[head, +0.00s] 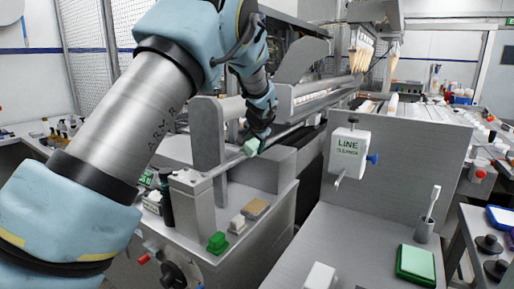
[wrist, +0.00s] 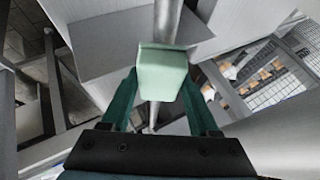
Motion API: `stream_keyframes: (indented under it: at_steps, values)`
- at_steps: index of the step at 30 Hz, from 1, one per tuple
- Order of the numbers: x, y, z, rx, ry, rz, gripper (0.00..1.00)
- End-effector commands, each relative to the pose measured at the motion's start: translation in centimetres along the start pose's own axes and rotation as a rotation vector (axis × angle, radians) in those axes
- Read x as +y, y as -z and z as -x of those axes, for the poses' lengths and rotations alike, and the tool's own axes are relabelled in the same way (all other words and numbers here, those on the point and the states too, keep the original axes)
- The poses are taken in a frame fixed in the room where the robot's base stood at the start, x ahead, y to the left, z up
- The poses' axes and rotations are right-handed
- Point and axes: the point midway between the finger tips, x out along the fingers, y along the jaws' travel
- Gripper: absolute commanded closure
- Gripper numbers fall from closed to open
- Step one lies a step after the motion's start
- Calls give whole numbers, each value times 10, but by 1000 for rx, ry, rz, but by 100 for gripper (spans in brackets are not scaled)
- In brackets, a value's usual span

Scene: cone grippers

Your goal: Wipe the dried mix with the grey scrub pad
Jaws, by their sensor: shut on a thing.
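My gripper (head: 257,138) is shut on a pale green block (head: 250,147), held up in front of a metal rail of the machine. In the wrist view the block (wrist: 162,75) sits between the two dark green fingers of my gripper (wrist: 160,88). It looks pale green, and I cannot tell whether it is the grey scrub pad. A small whitish-grey block (head: 237,223) lies on the metal ledge, between a green block (head: 217,242) and a tan block (head: 256,208). I cannot make out the dried mix in either view.
A grey upright post (head: 208,140) stands just left of my gripper. A white box marked LINE (head: 348,152) is on the panel at right. A green pad in a tray (head: 416,262) and a cup with a brush (head: 425,230) stand on the right bench.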

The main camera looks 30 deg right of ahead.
Motion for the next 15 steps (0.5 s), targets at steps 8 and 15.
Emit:
stream_keyframes:
  at_steps: [8,15]
  values:
    - [0,-16,6,-4,1,-1,91]
    - [2,-28,12,-5,0,-1,91]
